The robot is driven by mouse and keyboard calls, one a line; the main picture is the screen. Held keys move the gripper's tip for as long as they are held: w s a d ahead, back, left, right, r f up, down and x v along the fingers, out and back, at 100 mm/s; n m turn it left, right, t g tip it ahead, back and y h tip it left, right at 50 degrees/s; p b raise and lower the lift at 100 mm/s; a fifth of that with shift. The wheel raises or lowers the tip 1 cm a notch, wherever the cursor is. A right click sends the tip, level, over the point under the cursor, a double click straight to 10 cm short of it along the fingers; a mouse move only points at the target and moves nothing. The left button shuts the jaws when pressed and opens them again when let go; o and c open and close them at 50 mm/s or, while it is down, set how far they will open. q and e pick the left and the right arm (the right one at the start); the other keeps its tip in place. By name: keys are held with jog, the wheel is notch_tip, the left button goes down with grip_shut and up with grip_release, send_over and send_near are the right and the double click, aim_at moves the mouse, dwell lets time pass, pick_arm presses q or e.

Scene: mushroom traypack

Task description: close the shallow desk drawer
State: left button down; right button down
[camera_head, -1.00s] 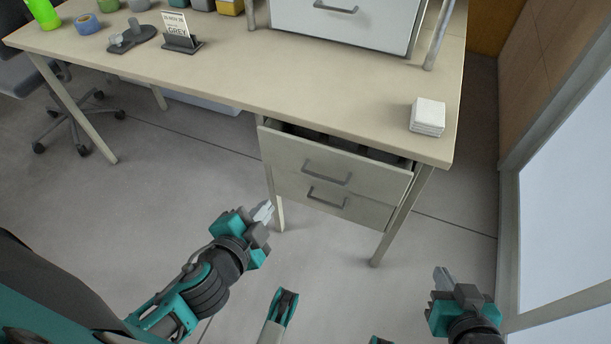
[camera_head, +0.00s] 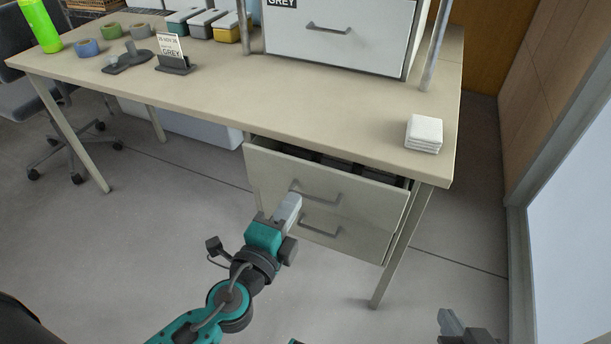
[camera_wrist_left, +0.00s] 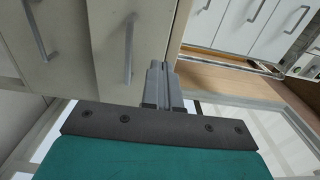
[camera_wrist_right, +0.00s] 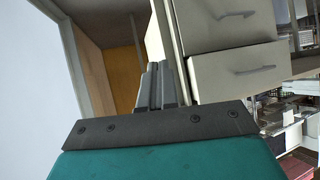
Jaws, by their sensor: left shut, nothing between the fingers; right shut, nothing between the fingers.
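The shallow desk drawer (camera_head: 270,172) is the upper of two drawers under the desktop. It stands partly open, with a dark gap behind its front's top edge. Its bar handle (camera_head: 318,198) faces me. My left gripper (camera_head: 290,208) is shut and empty, in front of the drawer near the handle's left end. In the left wrist view its fingers (camera_wrist_left: 163,85) point toward the drawer front (camera_wrist_left: 150,30); I cannot tell whether they touch. My right gripper (camera_head: 450,322) is shut and empty, low at the right, apart from the desk; its fingers show in the right wrist view (camera_wrist_right: 157,85).
The lower drawer (camera_head: 345,236) sits below. A desk leg (camera_head: 395,260) stands to its right. The desktop (camera_head: 300,115) holds a white stack (camera_head: 424,133), a drawer cabinet (camera_head: 340,45) and several items at left. A glass panel (camera_head: 570,230) is at right.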

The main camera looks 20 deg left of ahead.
aim_at(312, 170)
pick_arm(q)
jog(key=w+p, duration=0.1)
jog(key=w, duration=0.6)
jog(key=shift+d, duration=0.1)
pick_arm(e)
jog(key=shift+s+d+f, duration=0.1)
jog(key=shift+s+d, duration=0.2)
jog(key=shift+d, duration=0.15)
pick_arm(q)
jog(key=shift+w, duration=0.15)
jog(key=w, duration=0.3)
jog(key=shift+w+d, duration=0.1)
jog(key=shift+w, duration=0.35)
jog(key=shift+r, duration=0.2)
pick_arm(e)
jog(key=shift+a, duration=0.2)
